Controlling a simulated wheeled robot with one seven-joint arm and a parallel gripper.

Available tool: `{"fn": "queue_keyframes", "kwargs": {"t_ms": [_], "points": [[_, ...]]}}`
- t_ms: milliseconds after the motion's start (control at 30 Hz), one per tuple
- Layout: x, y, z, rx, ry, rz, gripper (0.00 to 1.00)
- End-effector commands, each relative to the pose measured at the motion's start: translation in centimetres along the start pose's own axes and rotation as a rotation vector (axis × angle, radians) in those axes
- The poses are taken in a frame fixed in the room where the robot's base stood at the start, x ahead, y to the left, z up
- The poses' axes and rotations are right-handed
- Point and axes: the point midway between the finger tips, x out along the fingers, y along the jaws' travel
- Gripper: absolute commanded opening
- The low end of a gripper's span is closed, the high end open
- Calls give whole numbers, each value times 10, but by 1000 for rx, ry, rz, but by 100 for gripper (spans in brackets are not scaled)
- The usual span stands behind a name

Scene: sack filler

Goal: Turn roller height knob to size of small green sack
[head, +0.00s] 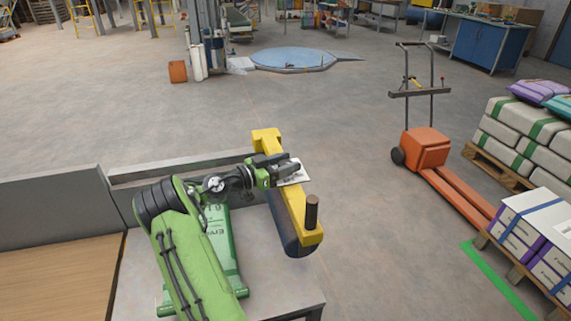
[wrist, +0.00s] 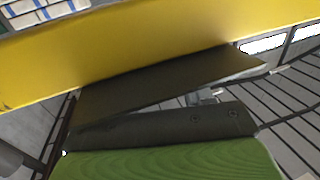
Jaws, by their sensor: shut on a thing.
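A yellow bar (head: 294,205) with a dark roller (head: 288,232) under it extends over the end of the grey table. A white plate (head: 294,173) sits on the bar's middle. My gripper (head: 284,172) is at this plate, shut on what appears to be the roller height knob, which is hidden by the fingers. In the wrist view, the dark fingers (wrist: 165,105) are close against the yellow bar (wrist: 130,45). A small green sack (head: 222,245) with white lettering lies on the table, partly covered by my green arm.
A brown upright cylinder (head: 312,212) stands on the bar's near end. The grey table (head: 285,290) has a raised back wall. An orange pallet truck (head: 428,150) and pallets of sacks (head: 520,128) stand to the right. The floor between is clear.

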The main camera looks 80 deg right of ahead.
Motion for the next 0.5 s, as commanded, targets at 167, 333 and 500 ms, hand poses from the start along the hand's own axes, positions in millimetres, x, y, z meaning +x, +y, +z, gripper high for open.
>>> {"fn": "queue_keyframes", "kwargs": {"t_ms": [167, 333, 500], "points": [[0, 0, 2, 5, 0, -54, 20], [0, 1, 3, 6, 0, -161, 20], [0, 1, 2, 5, 0, -309, 20]]}}
